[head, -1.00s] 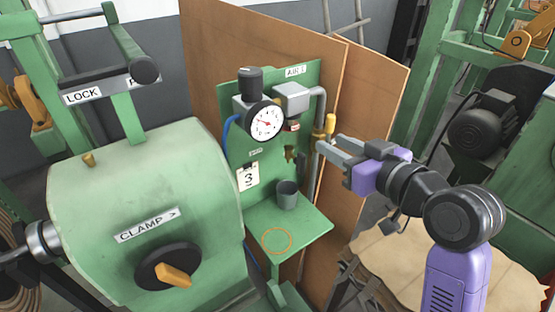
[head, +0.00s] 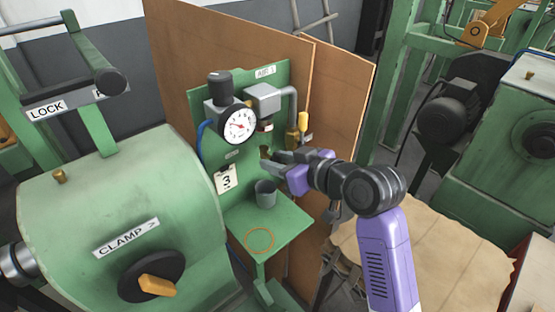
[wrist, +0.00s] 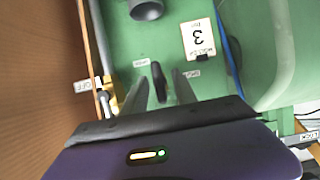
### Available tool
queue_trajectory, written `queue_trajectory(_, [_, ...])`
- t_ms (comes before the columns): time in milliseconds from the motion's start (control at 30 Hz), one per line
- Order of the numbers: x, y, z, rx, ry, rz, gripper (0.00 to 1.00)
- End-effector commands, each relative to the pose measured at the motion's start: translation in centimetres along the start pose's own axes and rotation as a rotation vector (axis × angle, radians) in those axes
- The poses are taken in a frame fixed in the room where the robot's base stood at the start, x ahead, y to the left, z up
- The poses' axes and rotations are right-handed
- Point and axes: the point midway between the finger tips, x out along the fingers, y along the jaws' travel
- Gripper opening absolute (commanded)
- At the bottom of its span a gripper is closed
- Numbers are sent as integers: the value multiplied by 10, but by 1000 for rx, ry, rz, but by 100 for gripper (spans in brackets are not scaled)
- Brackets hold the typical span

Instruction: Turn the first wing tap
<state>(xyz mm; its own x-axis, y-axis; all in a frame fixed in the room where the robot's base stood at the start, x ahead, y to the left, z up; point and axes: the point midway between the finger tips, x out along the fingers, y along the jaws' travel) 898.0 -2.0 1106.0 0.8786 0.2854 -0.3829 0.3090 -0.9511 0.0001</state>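My gripper (head: 269,161) has come in from the right and is at the panel. In the wrist view the gripper (wrist: 162,84) is open, with one finger on each side of the wing. Small gaps seem to show on both sides. Whether either finger touches the wing, I cannot tell. My fingers partly hide the tap in the head view.
A yellow-handled brass valve (head: 303,120) on the pipe is close to my gripper. A tag marked 3 (head: 227,180) hangs left. A brown board (head: 340,100) stands behind.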

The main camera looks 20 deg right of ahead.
Motion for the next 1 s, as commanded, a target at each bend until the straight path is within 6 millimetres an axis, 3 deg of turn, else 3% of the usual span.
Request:
queue_trajectory(200, [0, 0, 0, 0, 0, 0, 32])
queue_trajectory(367, [0, 0, 0, 0, 0, 0, 0])
queue_trajectory(633, [0, 1, -1, 27, -1, -9, 0])
queue_trajectory(1000, [0, 2, -1, 352, -1, -145, 0])
